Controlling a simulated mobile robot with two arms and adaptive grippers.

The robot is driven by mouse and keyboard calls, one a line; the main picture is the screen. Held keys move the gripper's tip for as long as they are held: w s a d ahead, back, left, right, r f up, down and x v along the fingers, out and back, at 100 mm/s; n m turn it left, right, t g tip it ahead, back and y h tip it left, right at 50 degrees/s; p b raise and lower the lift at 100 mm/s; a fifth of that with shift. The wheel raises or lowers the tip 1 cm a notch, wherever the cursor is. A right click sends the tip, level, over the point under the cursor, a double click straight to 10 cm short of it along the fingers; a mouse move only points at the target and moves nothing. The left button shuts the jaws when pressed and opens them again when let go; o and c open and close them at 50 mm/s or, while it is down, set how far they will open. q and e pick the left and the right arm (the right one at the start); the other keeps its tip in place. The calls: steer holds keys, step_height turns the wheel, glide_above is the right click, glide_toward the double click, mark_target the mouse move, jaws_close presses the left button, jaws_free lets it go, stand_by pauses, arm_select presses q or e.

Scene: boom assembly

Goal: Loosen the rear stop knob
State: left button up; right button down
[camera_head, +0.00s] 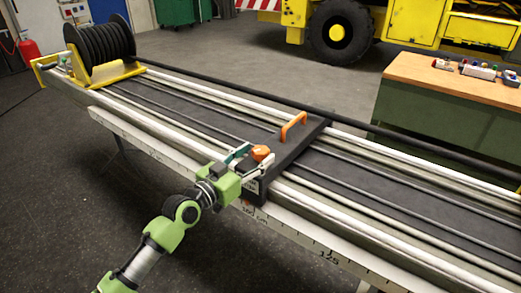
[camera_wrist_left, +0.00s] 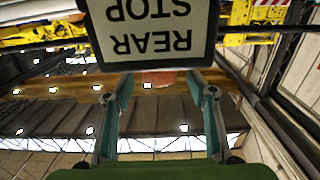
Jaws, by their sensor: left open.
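The rear stop is a dark block (camera_head: 291,153) lying across the boom rails, with an orange bar handle on top. Its orange knob (camera_head: 262,153) is at the near end. My left gripper (camera_head: 258,160) is at this end, its open fingers to either side of the knob in the head view. In the left wrist view, the REAR STOP label (camera_wrist_left: 150,30) fills the top, upside down. A strip of the orange knob (camera_wrist_left: 155,79) shows below it, between the fingertips (camera_wrist_left: 158,82); contact cannot be told. My right gripper is not in view.
A black hose reel (camera_head: 100,42) stands at the far left end of the rail bed (camera_head: 185,92). A ruler scale (camera_head: 300,238) runs along the near edge. A wooden-topped bench (camera_head: 430,75) with small items stands at right, and a yellow vehicle (camera_head: 340,30) behind.

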arm_select(q)
steer(key=shift+x, duration=1.4)
steer(key=c, duration=1.1)
steer(key=n+t+y+p, duration=0.1)
steer(key=p, duration=0.4)
steer(key=shift+r+p, duration=0.4)
steer(key=shift+f+n+y+p, duration=0.3)
steer(key=shift+y+p, duration=0.2)
steer(key=o, duration=1.1)
steer(key=shift+f, duration=0.1)
